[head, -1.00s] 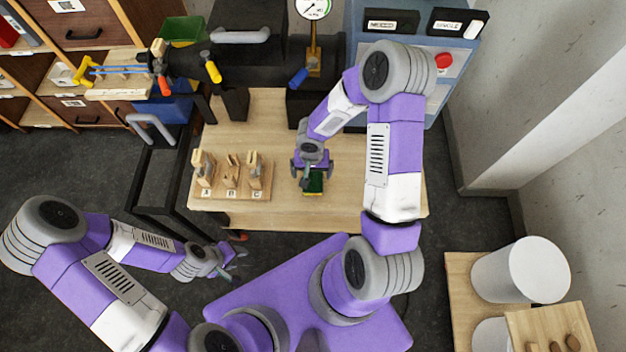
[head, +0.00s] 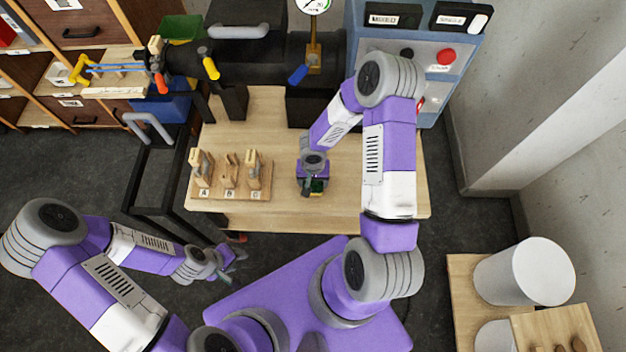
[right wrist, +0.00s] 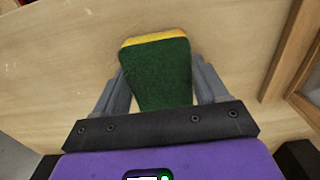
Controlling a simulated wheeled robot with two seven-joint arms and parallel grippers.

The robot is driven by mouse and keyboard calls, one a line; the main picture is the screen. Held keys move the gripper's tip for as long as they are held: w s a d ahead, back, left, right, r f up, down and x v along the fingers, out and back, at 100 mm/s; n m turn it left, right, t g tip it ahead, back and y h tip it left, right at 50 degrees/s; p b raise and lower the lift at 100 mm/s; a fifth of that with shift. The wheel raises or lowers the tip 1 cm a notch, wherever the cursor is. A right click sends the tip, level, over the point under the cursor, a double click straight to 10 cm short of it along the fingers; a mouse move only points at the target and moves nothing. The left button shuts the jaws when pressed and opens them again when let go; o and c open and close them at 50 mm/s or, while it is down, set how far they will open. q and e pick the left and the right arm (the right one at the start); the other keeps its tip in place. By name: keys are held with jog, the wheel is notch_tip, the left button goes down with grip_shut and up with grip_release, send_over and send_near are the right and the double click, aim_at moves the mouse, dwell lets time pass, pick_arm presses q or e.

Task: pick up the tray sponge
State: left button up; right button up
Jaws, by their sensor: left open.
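The sponge (right wrist: 158,75), dark green with a yellow edge, sits between the two grey fingers of my right gripper (right wrist: 160,92) in the right wrist view. The fingers lie against its two sides. In the head view my right gripper (head: 313,185) is low over the wooden table, and only a small green part of the sponge (head: 318,187) shows below it. I cannot tell whether the sponge touches the table. My left gripper (head: 230,260) is open and empty, off the table's front left edge.
A wooden rack (head: 230,189) with upright pegs marked A, B and C stands left of my right gripper. The wooden table (head: 370,205) is clear around the sponge. A black machine with a gauge (head: 313,5) and a blue control panel (head: 430,75) stand behind.

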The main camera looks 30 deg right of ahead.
jog(key=c, duration=0.4)
notch_tip(320, 180, up, 10)
jog(key=p, duration=0.3)
